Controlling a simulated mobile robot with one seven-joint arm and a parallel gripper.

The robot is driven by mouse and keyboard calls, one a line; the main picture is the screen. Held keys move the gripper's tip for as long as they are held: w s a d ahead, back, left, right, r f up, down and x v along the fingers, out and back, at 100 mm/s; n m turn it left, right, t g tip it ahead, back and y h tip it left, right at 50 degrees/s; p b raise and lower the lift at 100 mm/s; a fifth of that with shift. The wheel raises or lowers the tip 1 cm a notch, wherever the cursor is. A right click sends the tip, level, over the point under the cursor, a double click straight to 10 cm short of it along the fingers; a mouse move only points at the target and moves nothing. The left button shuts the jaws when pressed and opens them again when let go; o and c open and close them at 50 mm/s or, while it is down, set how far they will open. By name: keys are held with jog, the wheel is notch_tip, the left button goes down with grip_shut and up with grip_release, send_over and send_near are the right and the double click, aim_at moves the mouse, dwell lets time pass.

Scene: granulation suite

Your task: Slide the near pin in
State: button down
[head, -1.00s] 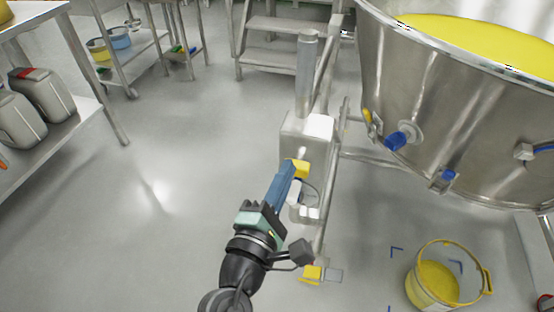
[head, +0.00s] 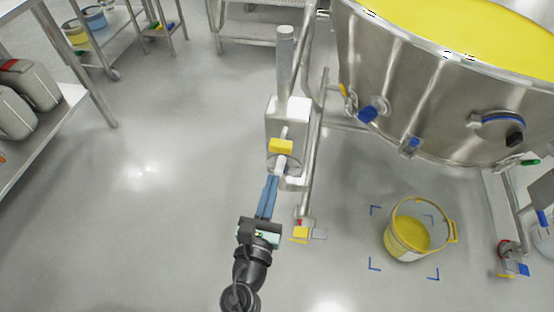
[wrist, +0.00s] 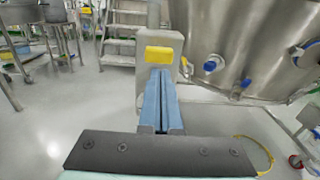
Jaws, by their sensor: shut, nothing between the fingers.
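A grey box-shaped housing (head: 287,118) stands at the foot of a steel post beside the large vessel. A yellow block (head: 281,146), which looks like the near pin's head, sits on its near face. It also shows in the wrist view (wrist: 159,54). A pale rod-like part and a thin dark loop lie just below it; how far the pin is in, I cannot tell. My gripper (head: 271,181) has its long blue fingers together and empty. The fingertips (wrist: 160,74) point at the housing, just below the yellow block; contact cannot be told.
The steel vessel (head: 420,90) with yellow contents fills the upper right. A yellow bucket (head: 393,238) stands between blue floor marks. A yellow pedal-like piece (head: 300,234) is low beside the frame. Steps (head: 262,30) stand behind, a shelf at left. The floor at left is clear.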

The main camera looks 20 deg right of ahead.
aim_at(281, 149)
jog(key=x, duration=0.6)
jog(key=shift+w+d, duration=0.25)
jog(key=shift+w, duration=0.05)
jog(key=shift+b+x, duration=0.7)
jog(key=shift+x, duration=0.8)
jog(key=shift+r, duration=0.25)
